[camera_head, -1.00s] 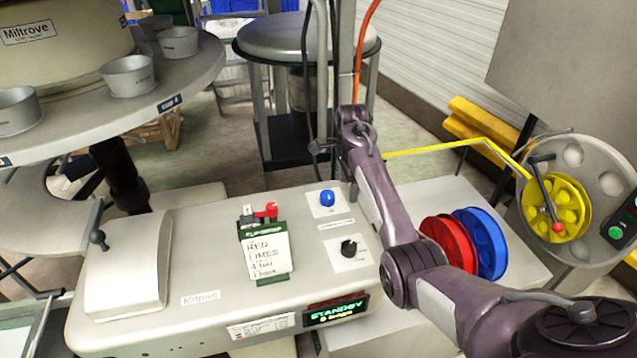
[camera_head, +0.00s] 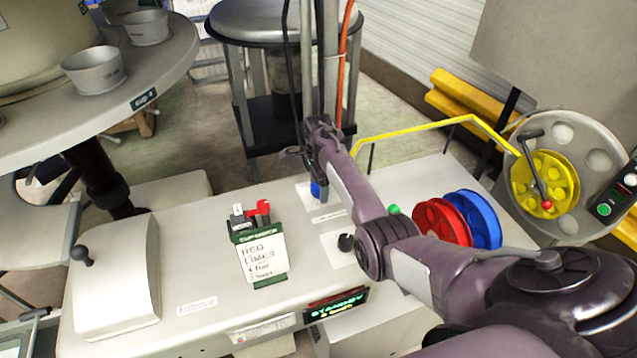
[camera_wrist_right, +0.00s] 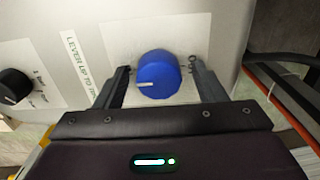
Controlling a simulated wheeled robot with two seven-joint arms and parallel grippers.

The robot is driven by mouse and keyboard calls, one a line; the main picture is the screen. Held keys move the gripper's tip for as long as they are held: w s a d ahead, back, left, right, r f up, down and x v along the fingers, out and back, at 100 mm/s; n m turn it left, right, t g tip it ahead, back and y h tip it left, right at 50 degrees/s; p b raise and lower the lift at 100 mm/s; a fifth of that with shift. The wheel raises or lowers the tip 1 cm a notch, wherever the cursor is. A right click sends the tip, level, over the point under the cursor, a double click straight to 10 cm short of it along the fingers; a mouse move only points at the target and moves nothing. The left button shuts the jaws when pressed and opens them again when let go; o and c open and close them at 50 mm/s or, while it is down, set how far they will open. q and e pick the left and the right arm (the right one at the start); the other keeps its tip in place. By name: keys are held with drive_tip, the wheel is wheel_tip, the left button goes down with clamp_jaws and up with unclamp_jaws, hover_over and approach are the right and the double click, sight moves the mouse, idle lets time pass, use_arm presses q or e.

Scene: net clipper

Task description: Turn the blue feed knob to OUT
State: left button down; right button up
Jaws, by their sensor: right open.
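The blue feed knob (camera_wrist_right: 158,75) sits on a pale label plate on the machine top, with a white pointer line toward the left in the right wrist view. In the head view the knob (camera_head: 315,189) is partly hidden behind my right arm. My right gripper (camera_wrist_right: 162,80) is open, with one finger on each side of the knob; I cannot tell whether they touch it. The plate's lettering is mostly hidden. My left gripper is not in view.
A black knob (camera_head: 346,243) sits nearer the front, beside my right arm. A clipboard card (camera_head: 264,257) stands on the machine (camera_head: 200,270). Red (camera_head: 440,224) and blue (camera_head: 474,220) spools stand to the right. A grey post (camera_head: 330,60) rises behind.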

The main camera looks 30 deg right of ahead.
drive_tip(key=shift+s, duration=0.1)
drive_tip(key=c, duration=1)
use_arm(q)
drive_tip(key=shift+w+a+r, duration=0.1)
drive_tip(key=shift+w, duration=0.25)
